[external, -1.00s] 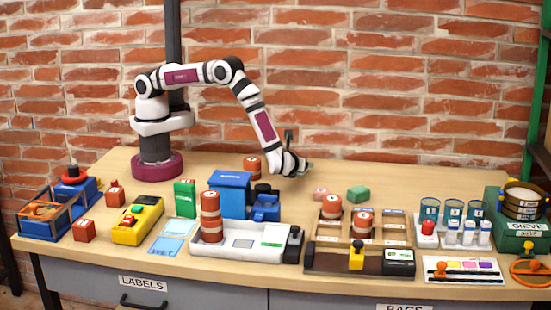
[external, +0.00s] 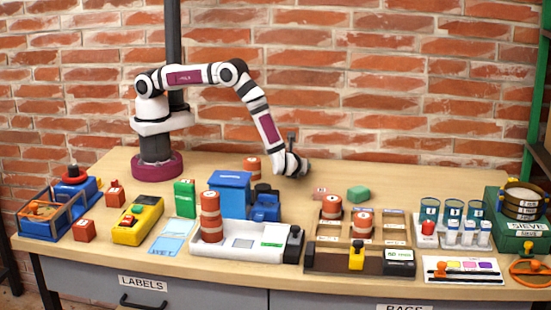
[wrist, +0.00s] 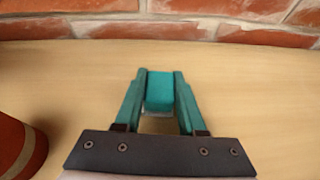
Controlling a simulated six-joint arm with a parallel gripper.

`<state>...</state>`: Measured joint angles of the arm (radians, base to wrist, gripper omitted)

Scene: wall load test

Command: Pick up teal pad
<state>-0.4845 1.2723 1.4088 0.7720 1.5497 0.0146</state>
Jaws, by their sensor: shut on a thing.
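The teal pad (wrist: 159,91) shows in the wrist view as a small block between the two teal fingers. My gripper (wrist: 160,86) is shut on it, with a finger against each side. In the external view my gripper (external: 306,170) is low over the back of the table, right of a red-brown cylinder (external: 252,167). The pad cannot be made out there. In the wrist view I cannot tell whether the pad touches the table.
A blue machine (external: 230,193) stands front left. The brick wall (wrist: 185,32) is close behind. The back right of the table is clear.

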